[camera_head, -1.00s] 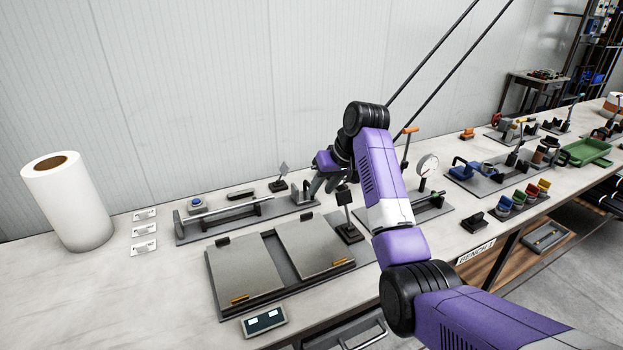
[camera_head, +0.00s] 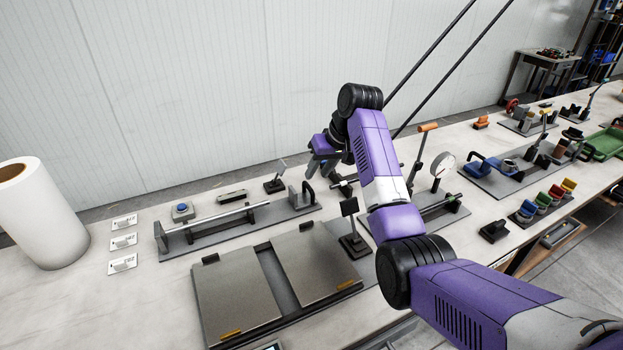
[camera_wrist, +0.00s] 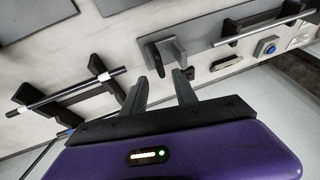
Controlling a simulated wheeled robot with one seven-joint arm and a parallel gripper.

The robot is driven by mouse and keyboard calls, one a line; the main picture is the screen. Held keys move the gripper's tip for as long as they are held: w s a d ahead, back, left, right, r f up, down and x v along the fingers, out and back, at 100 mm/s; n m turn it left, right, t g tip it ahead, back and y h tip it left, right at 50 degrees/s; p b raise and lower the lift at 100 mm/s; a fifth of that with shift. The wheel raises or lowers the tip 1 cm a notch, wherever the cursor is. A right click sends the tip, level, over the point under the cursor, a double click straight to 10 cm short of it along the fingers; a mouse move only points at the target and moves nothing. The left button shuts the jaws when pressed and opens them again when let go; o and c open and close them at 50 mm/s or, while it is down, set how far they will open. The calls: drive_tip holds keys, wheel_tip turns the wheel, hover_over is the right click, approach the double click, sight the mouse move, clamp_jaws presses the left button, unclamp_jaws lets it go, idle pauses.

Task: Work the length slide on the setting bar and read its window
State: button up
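The setting bar (camera_head: 230,228) appears to be the long grey base with a metal rod behind the two flat plates. A grey block with a dark looped handle (camera_head: 304,195), which looks like its slide, stands at the bar's right end. It also shows in the wrist view (camera_wrist: 165,52), beyond my fingertips. My gripper (camera_head: 320,172) is above and slightly right of this block, apart from it. In the wrist view my gripper (camera_wrist: 160,82) has its fingers spread with nothing between them. I cannot make out a readable window.
A blue button box (camera_head: 183,211) and a dark bar (camera_head: 232,195) lie behind the rod. Small stands (camera_head: 275,180) rise near the block. Hinged plates (camera_head: 240,290) lie in front. A dial gauge (camera_head: 442,165) and an orange-topped lever (camera_head: 420,145) stand to the right.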

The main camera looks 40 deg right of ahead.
sight(309, 186)
drive_tip(key=x, duration=0.6)
drive_tip(key=shift+p, duration=0.35)
clamp_jaws()
